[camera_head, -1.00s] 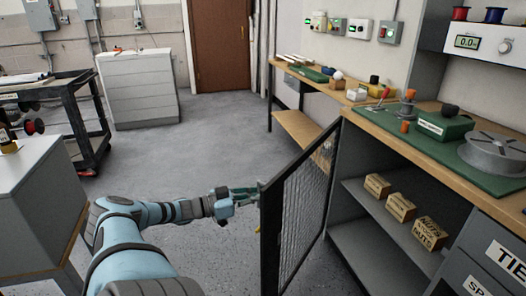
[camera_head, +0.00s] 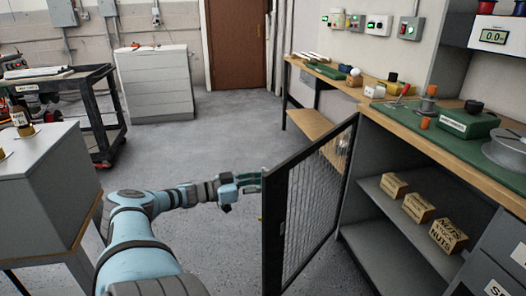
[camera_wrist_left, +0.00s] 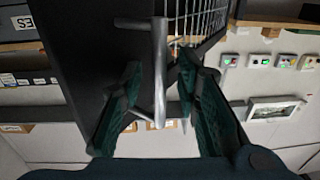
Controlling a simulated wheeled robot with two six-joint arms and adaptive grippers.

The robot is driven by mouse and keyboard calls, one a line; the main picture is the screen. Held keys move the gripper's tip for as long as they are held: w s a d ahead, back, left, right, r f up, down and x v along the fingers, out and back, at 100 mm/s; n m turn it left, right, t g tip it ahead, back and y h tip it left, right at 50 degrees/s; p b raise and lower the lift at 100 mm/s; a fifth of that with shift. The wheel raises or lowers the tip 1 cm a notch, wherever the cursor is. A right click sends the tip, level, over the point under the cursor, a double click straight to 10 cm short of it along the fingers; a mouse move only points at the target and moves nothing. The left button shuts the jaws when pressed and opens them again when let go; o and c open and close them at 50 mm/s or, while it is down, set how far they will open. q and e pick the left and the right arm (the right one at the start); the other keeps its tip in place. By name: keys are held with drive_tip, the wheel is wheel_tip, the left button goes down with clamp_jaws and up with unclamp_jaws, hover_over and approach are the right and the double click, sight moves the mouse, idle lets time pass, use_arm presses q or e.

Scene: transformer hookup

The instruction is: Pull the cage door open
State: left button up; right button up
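The cage door (camera_head: 312,200), a dark frame with wire mesh, stands swung out from the shelf unit under the workbench. In the left wrist view, the door (camera_wrist_left: 85,60) fills the upper middle, with its metal bar handle (camera_wrist_left: 160,65) running down between my fingers. My left gripper (camera_head: 256,180) is at the door's free edge in the head view. In the left wrist view, the left gripper's (camera_wrist_left: 160,105) dark green fingers stand on both sides of the handle with visible gaps, so it is open around it. My right gripper is not in view.
Boxes labelled as hardware, such as a nuts box (camera_head: 448,236), sit on the shelves (camera_head: 385,262) behind the door. A grey cabinet (camera_head: 58,190) stands at left, close to my left arm. The floor (camera_head: 205,140) beyond the door is clear.

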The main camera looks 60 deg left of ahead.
use_arm(q)
drive_tip(key=v, duration=1.2)
